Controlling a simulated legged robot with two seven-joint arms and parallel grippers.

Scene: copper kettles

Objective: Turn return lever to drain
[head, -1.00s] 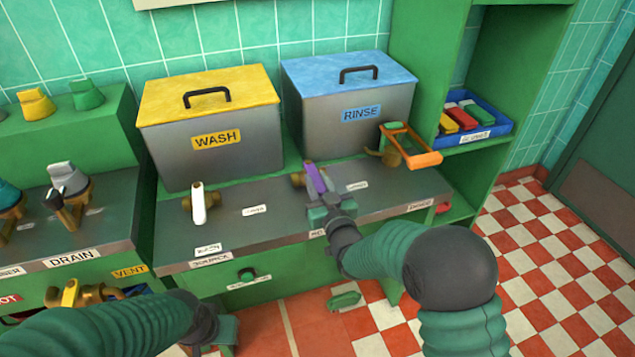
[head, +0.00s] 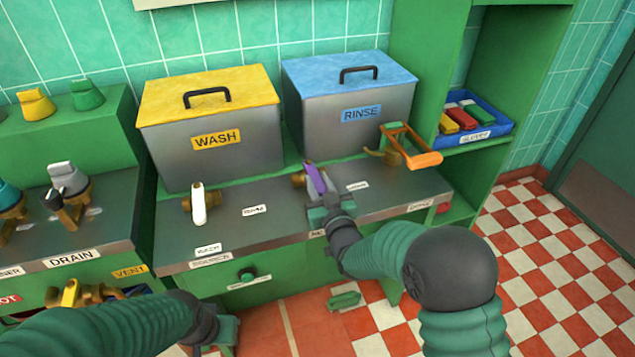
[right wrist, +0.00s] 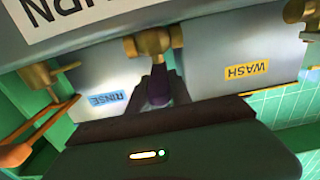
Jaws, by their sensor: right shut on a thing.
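The return lever is a purple handle (head: 315,178) on a brass valve (head: 298,180) at the counter, in front of the rinse tank. In the right wrist view the purple handle (right wrist: 158,86) hangs below the brass valve (right wrist: 152,42) in the picture, near a large label ending in "URN". My right gripper (head: 318,190) is shut on the purple handle; its fingers partly hide it. My left gripper (head: 222,335) is low at the left front, away from the lever, and its fingers cannot be made out.
A white-handled valve (head: 198,204) stands in front of the yellow-lidded wash tank (head: 258,150). The blue-lidded rinse tank (head: 390,118) is behind the purple lever. An orange-handled brass fitting (head: 425,160) stands to the right. A blue bin (head: 490,137) sits on the shelf.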

